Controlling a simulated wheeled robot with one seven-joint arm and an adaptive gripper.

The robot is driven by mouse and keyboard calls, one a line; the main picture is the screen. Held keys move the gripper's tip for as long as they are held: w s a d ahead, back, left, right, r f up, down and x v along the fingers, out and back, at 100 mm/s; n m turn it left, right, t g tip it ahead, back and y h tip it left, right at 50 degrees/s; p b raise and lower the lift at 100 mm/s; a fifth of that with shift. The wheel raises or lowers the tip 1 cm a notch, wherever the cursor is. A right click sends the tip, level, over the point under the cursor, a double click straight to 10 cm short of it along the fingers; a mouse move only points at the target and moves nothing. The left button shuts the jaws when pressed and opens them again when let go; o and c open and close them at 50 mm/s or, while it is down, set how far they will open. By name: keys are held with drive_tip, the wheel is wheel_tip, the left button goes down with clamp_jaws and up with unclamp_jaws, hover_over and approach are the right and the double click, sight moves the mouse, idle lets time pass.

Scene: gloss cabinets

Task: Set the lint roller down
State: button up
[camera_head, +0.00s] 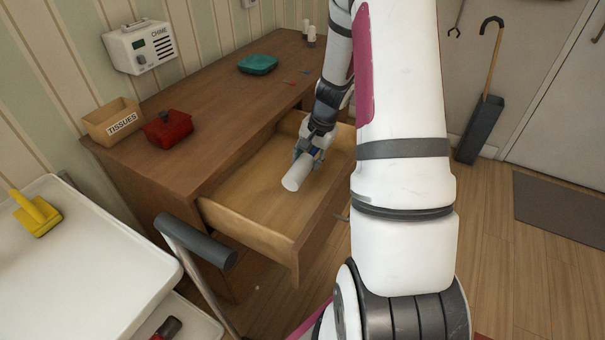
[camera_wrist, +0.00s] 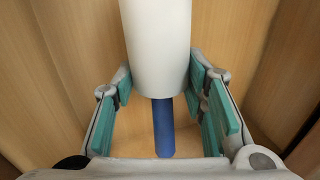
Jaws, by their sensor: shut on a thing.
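The lint roller has a white cylinder (camera_head: 297,174) and a blue handle, and it is in or just over the open drawer (camera_head: 246,232) of the wooden cabinet. My gripper (camera_head: 308,150) is shut on the roller, reaching down into the drawer from its far right side. In the wrist view, the white roller (camera_wrist: 156,45) points away from my gripper (camera_wrist: 162,92), with its blue handle (camera_wrist: 163,128) between the teal finger pads. I cannot tell whether the roller touches the drawer floor.
The drawer looks otherwise empty. A white cart (camera_head: 80,265) with a yellow object (camera_head: 36,213) stands at the left.

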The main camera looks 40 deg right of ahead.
sight(308, 179)
drive_tip(key=shift+f+b, duration=0.5)
drive_tip(key=shift+f, duration=1.7)
drive_tip(key=shift+f, duration=0.1)
drive_tip(key=o, duration=1.1)
